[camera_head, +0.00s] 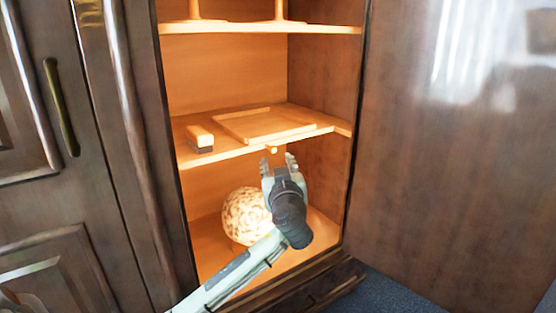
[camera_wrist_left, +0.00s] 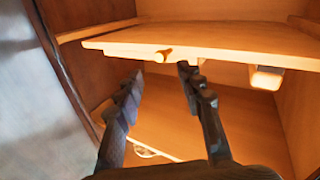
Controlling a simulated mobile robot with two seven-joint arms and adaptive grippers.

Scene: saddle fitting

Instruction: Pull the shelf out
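The middle wooden shelf (camera_head: 230,148) spans the open cabinet, with a small round knob (camera_head: 271,149) at its front edge. A flat wooden tray (camera_head: 265,124) lies on the shelf. In the left wrist view, which looks turned over, the shelf (camera_wrist_left: 215,42) and the knob (camera_wrist_left: 163,55) show beyond the fingertips. My left gripper (camera_head: 278,160) is open and empty, just below and in front of the knob, its fingers pointing at the shelf edge. The fingers (camera_wrist_left: 158,75) stand apart, and no contact with the knob shows. My right gripper is not in view.
A small block-shaped brush (camera_head: 200,138) lies on the shelf's left side. A speckled ball (camera_head: 246,215) rests on the cabinet floor beside my left arm. An upper shelf (camera_head: 262,28) is above. The open door (camera_head: 455,165) bounds the right; a closed door (camera_head: 60,200) stands left.

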